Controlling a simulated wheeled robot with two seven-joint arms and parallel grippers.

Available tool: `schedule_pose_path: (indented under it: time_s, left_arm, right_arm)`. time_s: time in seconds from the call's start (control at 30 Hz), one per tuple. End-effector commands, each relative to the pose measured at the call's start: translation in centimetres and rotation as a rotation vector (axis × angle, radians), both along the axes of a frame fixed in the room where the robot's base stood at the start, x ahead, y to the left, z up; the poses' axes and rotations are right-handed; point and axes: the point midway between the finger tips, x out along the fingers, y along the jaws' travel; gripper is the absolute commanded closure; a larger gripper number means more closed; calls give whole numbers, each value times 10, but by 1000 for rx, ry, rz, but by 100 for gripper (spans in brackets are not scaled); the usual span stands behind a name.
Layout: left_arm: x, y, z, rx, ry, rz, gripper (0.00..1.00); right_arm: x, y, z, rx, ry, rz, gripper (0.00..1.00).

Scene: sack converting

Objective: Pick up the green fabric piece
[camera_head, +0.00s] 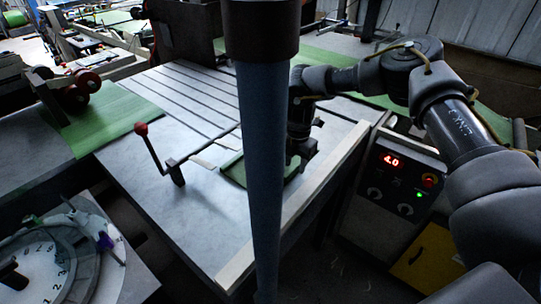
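The green fabric piece (233,172) lies flat on the grey metal table (205,215), right of the centre. Its middle is hidden from view, and a strip of it shows on both sides of the blocked part. My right gripper (302,158) hangs down over the right end of the piece, very close to it. Its fingers are dark and small, so I cannot tell whether they touch the fabric or are open. My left gripper is not in view.
A lever with a red knob (141,129) stands on the table left of the fabric. A control box with a red display (392,160) is at the right. A longer green sheet (105,118) and a round dial (45,262) are at the left.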

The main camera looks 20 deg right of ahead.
Motion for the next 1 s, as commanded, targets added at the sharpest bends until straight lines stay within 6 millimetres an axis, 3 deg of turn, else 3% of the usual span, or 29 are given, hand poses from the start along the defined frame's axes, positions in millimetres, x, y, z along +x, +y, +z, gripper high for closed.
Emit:
schedule_pose_path:
  time_s: [0.33,0.63,1.0]
  left_arm:
    - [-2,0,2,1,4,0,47]
    - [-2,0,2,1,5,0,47]
    - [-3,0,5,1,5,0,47]
  right_arm:
    - [0,0,-9,1,-1,0,63]
    - [0,0,-9,1,-1,0,100]
    - [0,0,-6,1,-1,0,100]
